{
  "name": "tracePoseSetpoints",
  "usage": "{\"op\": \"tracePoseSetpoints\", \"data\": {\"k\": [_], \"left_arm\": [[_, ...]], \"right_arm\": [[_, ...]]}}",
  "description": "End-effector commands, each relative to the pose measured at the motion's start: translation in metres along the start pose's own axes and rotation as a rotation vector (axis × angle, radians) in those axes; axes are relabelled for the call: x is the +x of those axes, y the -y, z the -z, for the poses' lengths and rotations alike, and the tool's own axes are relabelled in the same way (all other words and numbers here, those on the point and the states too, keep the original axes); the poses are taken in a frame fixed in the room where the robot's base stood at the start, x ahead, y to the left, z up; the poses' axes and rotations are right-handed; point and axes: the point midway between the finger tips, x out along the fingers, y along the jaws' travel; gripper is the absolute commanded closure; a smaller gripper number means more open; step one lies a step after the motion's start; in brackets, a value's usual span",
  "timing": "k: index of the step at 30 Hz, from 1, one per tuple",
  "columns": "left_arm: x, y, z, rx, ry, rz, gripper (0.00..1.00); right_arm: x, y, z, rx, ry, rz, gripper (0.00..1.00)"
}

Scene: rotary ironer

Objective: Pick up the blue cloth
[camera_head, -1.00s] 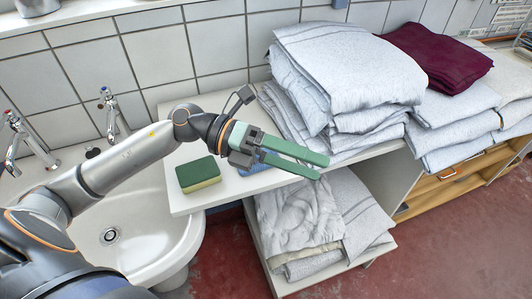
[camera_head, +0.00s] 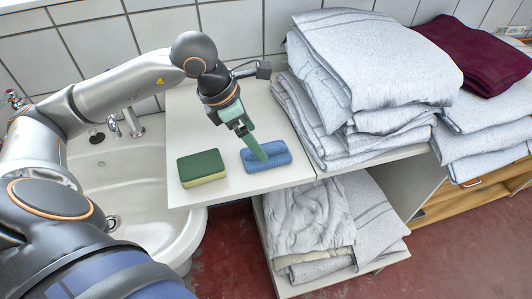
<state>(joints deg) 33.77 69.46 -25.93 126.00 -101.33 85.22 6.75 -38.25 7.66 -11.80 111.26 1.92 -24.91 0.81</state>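The blue cloth (camera_head: 278,153) is a small, textured, folded pad lying on the white countertop, right of the green and yellow sponge. My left gripper (camera_head: 260,155) comes down from above and behind it, fingers pointing downward. Its fingertips overlap the middle of the cloth in the picture. The fingers line up nearly one behind the other, so I cannot tell how far apart they are or whether they touch the cloth. My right gripper is not in view.
A green and yellow sponge (camera_head: 201,168) lies just left of the cloth. A tall stack of folded grey-white linen (camera_head: 375,65) stands close on the right. A sink (camera_head: 120,175) with taps is on the left. More linen (camera_head: 310,215) lies on a lower shelf.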

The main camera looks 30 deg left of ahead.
Motion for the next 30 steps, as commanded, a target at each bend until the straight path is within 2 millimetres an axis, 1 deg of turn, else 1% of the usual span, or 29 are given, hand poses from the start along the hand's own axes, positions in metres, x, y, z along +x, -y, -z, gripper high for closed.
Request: {"op": "tracePoseSetpoints", "data": {"k": [4, 9, 12, 15, 20, 30], "left_arm": [[0.014, 0.001, -0.003, -0.001, 0.001, 0.005, 0.0], [0.041, 0.001, -0.005, -0.002, 0.0, 0.005, 0.0], [0.05, 0.001, -0.005, -0.001, 0.001, 0.002, 0.0], [0.053, 0.001, -0.005, 0.0, 0.002, 0.001, 0.0], [0.053, 0.0, -0.005, 0.0, 0.002, 0.0, 0.0], [0.053, 0.0, -0.005, 0.0, 0.002, 0.0, 0.37]], "right_arm": [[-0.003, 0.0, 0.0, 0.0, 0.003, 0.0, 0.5], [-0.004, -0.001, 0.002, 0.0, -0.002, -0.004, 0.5], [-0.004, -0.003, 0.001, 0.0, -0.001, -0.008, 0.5], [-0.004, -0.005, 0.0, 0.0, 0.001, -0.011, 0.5], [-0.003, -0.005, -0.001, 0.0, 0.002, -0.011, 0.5], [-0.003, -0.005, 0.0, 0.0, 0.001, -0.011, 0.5]]}}
